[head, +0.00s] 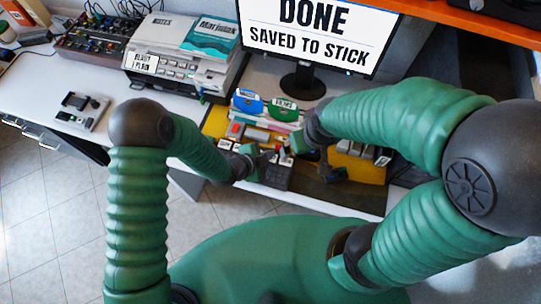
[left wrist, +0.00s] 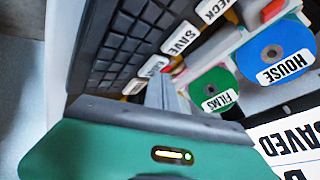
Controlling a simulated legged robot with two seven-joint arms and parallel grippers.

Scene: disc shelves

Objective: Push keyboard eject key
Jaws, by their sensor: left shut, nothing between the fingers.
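The keyboard (left wrist: 125,40) shows in the left wrist view as rows of black keys, with white labelled keys along one edge. One key reads SAVE (left wrist: 180,38), another reads CHECK, and a third label by the fingertips is only partly legible. I cannot read an eject label. In the head view the dark keyboard (head: 278,176) is partly hidden by my grippers. My left gripper (head: 254,163) is shut and empty at its left; its fingers (left wrist: 165,96) point toward the labelled keys. I cannot tell if they touch. My right gripper (head: 318,155) is to the right, its jaws unclear.
A monitor (head: 302,42) behind reads DONE, SAVED TO STICK. A blue disc (head: 248,101) and a green disc (head: 284,108) stand behind the keyboard. A printer (head: 180,70) and a mixer-like device (head: 100,38) stand at left.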

